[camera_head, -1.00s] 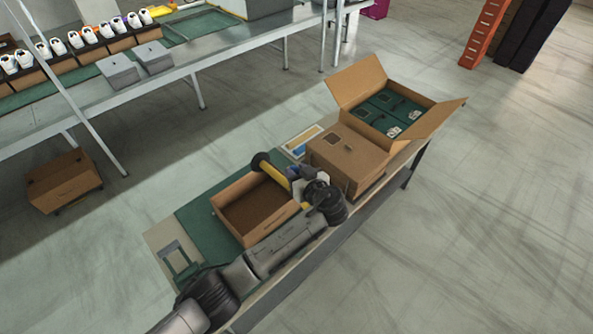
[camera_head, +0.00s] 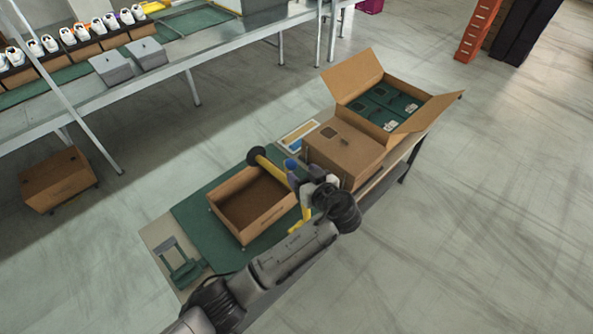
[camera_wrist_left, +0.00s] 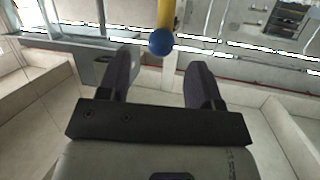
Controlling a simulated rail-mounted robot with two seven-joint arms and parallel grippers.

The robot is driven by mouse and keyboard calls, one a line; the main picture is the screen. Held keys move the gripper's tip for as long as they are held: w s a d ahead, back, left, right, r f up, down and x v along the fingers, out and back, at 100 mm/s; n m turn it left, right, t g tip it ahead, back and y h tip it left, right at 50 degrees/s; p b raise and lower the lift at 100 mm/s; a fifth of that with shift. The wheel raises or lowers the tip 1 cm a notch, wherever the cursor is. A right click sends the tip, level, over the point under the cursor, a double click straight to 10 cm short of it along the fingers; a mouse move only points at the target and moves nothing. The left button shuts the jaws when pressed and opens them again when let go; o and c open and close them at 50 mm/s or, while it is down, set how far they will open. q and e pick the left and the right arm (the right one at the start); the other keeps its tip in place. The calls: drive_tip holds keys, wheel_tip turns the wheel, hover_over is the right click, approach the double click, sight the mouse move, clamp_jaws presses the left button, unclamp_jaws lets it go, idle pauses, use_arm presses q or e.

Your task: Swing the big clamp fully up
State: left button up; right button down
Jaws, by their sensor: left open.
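The big clamp (camera_head: 270,168) is a yellow bar with a black round pad at its far end, reaching over the open cardboard box (camera_head: 252,205) on the green mat. A blue ball knob (camera_head: 290,164) stands by the bar. A yellow part of it shows lower down beside my gripper. My left gripper (camera_head: 306,186) is close to the knob, on its right, and partly hides the clamp. In the left wrist view, the gripper (camera_wrist_left: 161,75) is open. The blue knob (camera_wrist_left: 161,41) appears between its fingertips, with no finger seen touching it. My right gripper is not in view.
A closed carton (camera_head: 343,152) stands just right of the gripper, and an open carton (camera_head: 388,105) with green boxes lies beyond it. A green frame (camera_head: 180,262) is at the bench's near left. A long line with shoes (camera_head: 105,25) runs behind.

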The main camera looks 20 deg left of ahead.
use_arm(q)
drive_tip(key=b+v, duration=0.2)
drive_tip(key=v, duration=0.7)
drive_tip(key=shift+r, duration=0.1)
idle(0.3)
